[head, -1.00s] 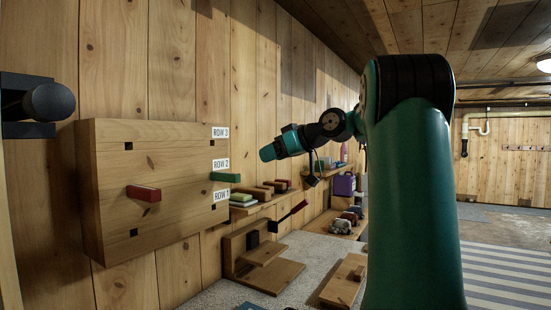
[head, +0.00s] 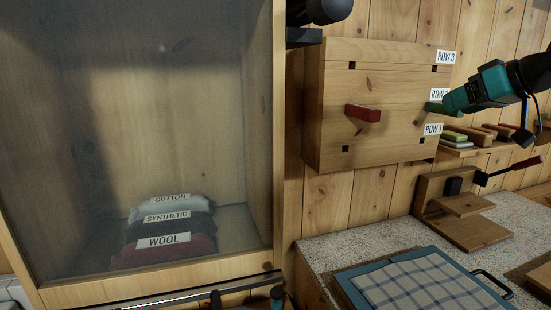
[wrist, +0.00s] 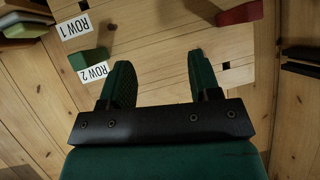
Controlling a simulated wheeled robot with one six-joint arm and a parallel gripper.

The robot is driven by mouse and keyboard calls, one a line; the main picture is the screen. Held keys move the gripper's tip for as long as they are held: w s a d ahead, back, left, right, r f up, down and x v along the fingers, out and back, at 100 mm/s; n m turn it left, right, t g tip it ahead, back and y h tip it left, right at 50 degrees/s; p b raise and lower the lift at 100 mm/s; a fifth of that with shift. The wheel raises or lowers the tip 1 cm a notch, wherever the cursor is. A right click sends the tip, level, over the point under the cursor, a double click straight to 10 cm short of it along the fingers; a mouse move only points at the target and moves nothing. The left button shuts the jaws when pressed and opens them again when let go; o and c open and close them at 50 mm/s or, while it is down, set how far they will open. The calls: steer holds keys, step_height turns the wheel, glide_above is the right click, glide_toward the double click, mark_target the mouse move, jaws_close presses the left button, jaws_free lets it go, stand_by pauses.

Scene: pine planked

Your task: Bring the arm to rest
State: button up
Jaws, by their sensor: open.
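My gripper (head: 455,101) shows at the right of the head view, in front of the right edge of the wooden peg board (head: 395,70). In the wrist view its two dark green fingers (wrist: 160,60) stand apart with nothing between them. A green peg (wrist: 88,60) by the ROW 2 label lies just outside the left finger there. A red peg (head: 363,113) sits in the board's left side; it also shows at the top of the wrist view (wrist: 238,13). I cannot tell the exact gap between fingertips and board.
A glass-fronted cabinet (head: 285,120) with folded cloths labelled cotton, synthetic and wool fills the left. A blue board with checked cloth (head: 425,287) lies on the speckled counter (head: 335,255). A wooden stand (head: 470,232) with a red-handled lever and a small shelf (head: 470,151) are at right.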

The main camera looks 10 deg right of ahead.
steer(key=s+a+f+n+g+y, duration=0.1)
steer(key=s+a+f+g, duration=0.15)
steer(key=a, duration=0.55)
steer(key=s+a+f+g, duration=0.1)
steer(key=s+a+f, duration=0.1)
steer(key=a+f, duration=0.35)
steer(key=s+a+f+n+g+y, duration=0.1)
steer(key=s+a+g, duration=0.15)
steer(key=a, duration=0.65)
steer(key=s+a+f+n+g, duration=0.1)
steer(key=s+a+f, duration=0.3)
steer(key=s, duration=0.5)
steer(key=s+a+f+n+g+h, duration=0.1)
steer(key=s+a+f+g, duration=0.3)
steer(key=s, duration=0.5)
steer(key=shift+s+f+n+h, duration=0.15)
steer(key=shift+f+n+h, duration=0.15)
steer(key=shift+f, duration=0.6)
steer(key=shift+a, duration=0.1)
